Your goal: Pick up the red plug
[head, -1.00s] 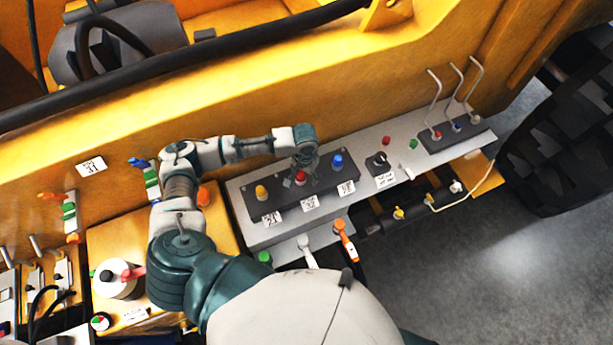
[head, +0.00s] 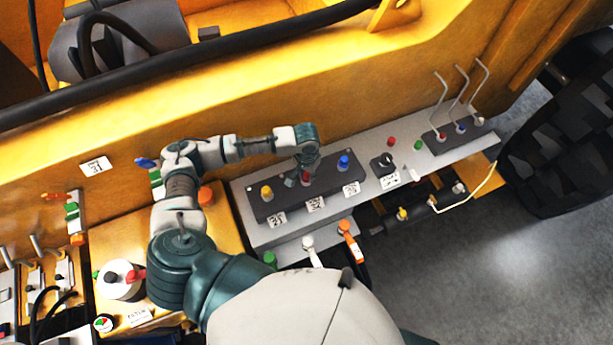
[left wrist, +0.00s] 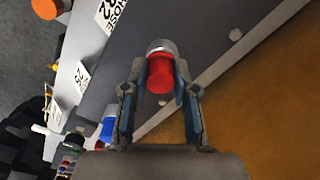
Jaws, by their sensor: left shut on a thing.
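The red plug (left wrist: 160,76) sits between the two fingers of my left gripper (left wrist: 160,88) in the left wrist view, with a silver collar (left wrist: 159,46) at its far end. The left gripper is shut on the plug. In the head view the gripper (head: 304,170) is over the middle of the dark block (head: 330,184), and only a little of the red plug (head: 305,178) shows beneath it. I cannot tell whether the plug is still seated in the block. My right gripper is not in view.
A yellow plug (head: 266,192) and a blue plug (head: 343,162) stand on either side on the same block. White labels (head: 316,203) line its front. A switch box (head: 383,164) and bent levers (head: 462,88) are to the right. The yellow machine wall (head: 250,110) rises behind.

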